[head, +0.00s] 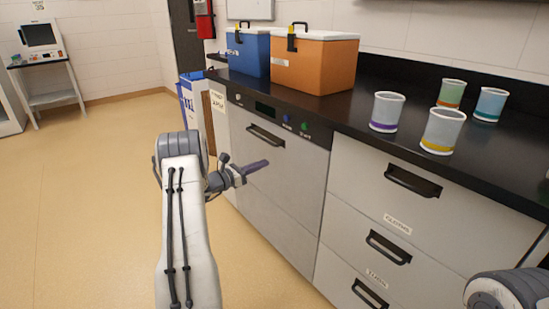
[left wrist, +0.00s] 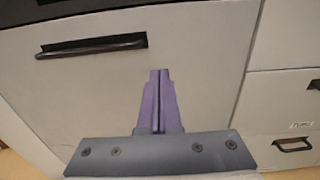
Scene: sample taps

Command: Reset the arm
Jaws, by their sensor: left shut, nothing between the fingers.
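My left gripper (head: 254,168) is raised in front of the grey cabinet front, below the black countertop. Its purple fingers are shut together with nothing between them, and they also show shut in the left wrist view (left wrist: 158,100). In the left wrist view the fingers point toward a plain panel, below and right of a dark handle (left wrist: 92,45); I cannot tell the exact gap. My right arm (head: 505,290) shows only as a grey joint at the lower right edge of the head view. My right gripper is out of view.
On the black counter (head: 360,112) stand a blue cooler (head: 250,52), an orange cooler (head: 318,65) and several cups, one with a purple band (head: 386,112). Drawers with dark handles (head: 412,180) line the front. The floor (head: 90,190) at left is clear.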

